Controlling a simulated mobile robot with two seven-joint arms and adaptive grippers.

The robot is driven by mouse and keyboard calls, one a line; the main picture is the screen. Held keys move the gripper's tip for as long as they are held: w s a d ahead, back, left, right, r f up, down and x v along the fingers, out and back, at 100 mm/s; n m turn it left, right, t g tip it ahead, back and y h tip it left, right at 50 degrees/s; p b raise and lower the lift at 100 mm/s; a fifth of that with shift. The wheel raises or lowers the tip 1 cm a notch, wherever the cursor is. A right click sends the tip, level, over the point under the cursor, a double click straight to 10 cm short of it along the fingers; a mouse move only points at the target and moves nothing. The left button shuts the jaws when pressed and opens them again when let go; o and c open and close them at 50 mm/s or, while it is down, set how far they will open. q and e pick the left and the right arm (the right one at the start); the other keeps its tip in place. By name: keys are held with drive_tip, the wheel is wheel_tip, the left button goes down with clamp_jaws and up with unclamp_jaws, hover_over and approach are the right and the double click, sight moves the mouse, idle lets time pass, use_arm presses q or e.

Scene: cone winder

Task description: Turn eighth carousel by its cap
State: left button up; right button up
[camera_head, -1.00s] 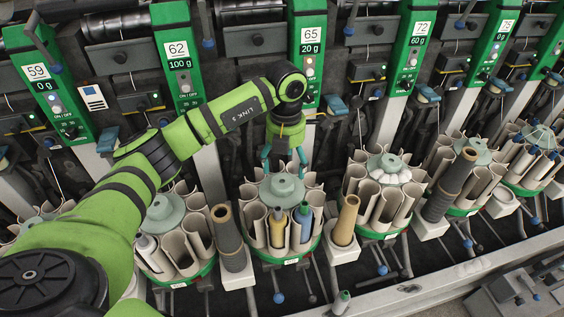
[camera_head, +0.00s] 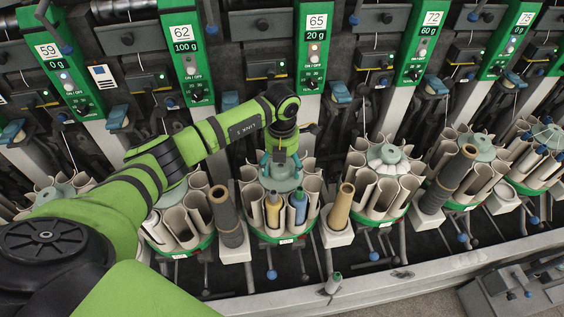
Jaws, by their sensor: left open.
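The carousel in the middle, below the 65 label, has several cream tubes on a green base (camera_head: 284,239) and a grey-green cap (camera_head: 283,184) on top. Yellow (camera_head: 272,212) and blue (camera_head: 299,206) yarn packages stand in its front tubes. My left gripper (camera_head: 282,165) points down over this cap, its teal fingers open, one toward each side of the cap's knob. The gripper partly hides the knob, and I cannot tell whether the fingers touch it. My right gripper is not in view. No number on the carousels marks the eighth.
Similar carousels stand on the left (camera_head: 180,240) and right (camera_head: 388,155). A dark cone (camera_head: 226,217) and a tan cone (camera_head: 342,208) stand close on either side of the middle carousel. Green winder panels (camera_head: 312,50) rise behind. A pale rail (camera_head: 400,282) runs along the front.

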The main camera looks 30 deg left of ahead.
use_arm(q)
drive_tip(key=c, duration=1.4)
drive_tip(key=shift+s, duration=0.1)
drive_tip(key=shift+c, duration=1.3)
drive_tip(key=shift+r, duration=0.1)
drive_tip(key=shift+n, duration=0.4)
